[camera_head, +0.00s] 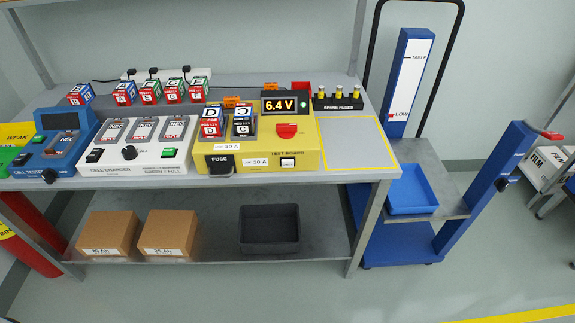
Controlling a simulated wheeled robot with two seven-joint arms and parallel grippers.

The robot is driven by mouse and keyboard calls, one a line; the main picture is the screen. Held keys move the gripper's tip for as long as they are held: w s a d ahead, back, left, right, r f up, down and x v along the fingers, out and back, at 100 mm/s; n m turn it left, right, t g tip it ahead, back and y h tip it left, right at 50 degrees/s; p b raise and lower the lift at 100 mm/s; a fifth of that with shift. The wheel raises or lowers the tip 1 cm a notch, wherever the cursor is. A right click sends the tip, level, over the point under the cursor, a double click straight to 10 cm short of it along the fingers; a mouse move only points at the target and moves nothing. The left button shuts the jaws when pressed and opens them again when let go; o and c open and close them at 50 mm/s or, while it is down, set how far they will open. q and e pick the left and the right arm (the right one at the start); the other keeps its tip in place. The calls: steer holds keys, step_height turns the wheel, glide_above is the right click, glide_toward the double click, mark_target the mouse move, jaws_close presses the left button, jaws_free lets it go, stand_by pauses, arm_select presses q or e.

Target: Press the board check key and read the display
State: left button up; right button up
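The yellow test board (312,160) stands on the bench, right of the cell charger. Its display (286,104) is lit and reads 6.4 V. A small white key (288,162), its lettering too small to read surely, sits on the board's front beside the words TEST BOARD. Cell D (211,125) and cell C (243,122) sit in the board's two bays. The C on top of cell C appears reversed. A black fuse (220,163) is in the front, with 30 A labels beside it. A red knob (287,130) is below the display. Neither gripper is in view.
Lettered cells (150,91) stand behind. Spare fuses (338,102) are behind right; the yellow-outlined bench area (355,145) is empty. A lift cart with blue tray (412,190) stands right.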

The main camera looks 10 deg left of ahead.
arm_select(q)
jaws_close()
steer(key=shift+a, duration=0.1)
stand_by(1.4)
